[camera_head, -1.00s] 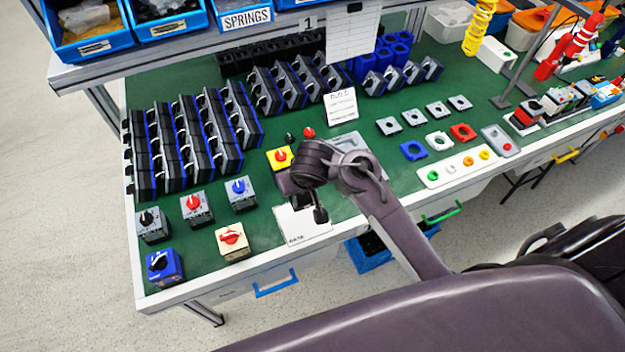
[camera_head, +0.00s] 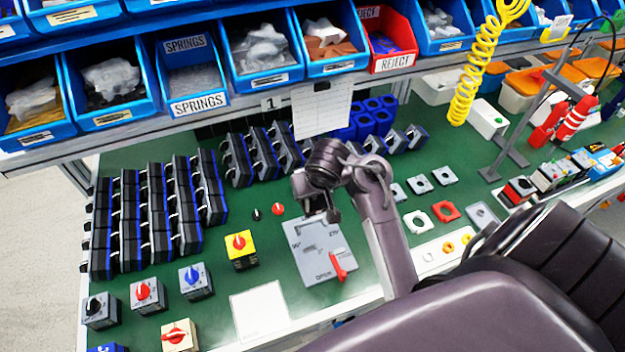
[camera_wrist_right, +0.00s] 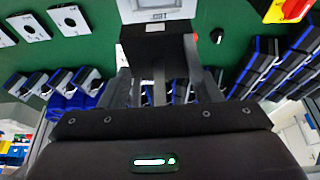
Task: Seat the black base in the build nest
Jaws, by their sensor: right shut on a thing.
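The build nest is a grey plate (camera_head: 308,262) with printed marks and a red lever at its front right. It lies on the green bench in the head view, and a printed grey plate also shows at the top of the wrist view (camera_wrist_right: 158,12). My right gripper (camera_head: 328,212) hangs above the nest's back edge. In the wrist view its fingers (camera_wrist_right: 160,75) are shut on a dark piece, seemingly the black base (camera_wrist_right: 157,48). The piece is mostly hidden, and I cannot tell whether it touches the nest. My left gripper is out of view.
A blank white card (camera_head: 261,311) lies left of the nest's front. A yellow switch with a red knob (camera_head: 240,250) stands to the left. Rows of black and blue housings (camera_head: 150,220) fill the back left. Loose grey, white and red plates (camera_head: 446,211) lie right of my arm.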

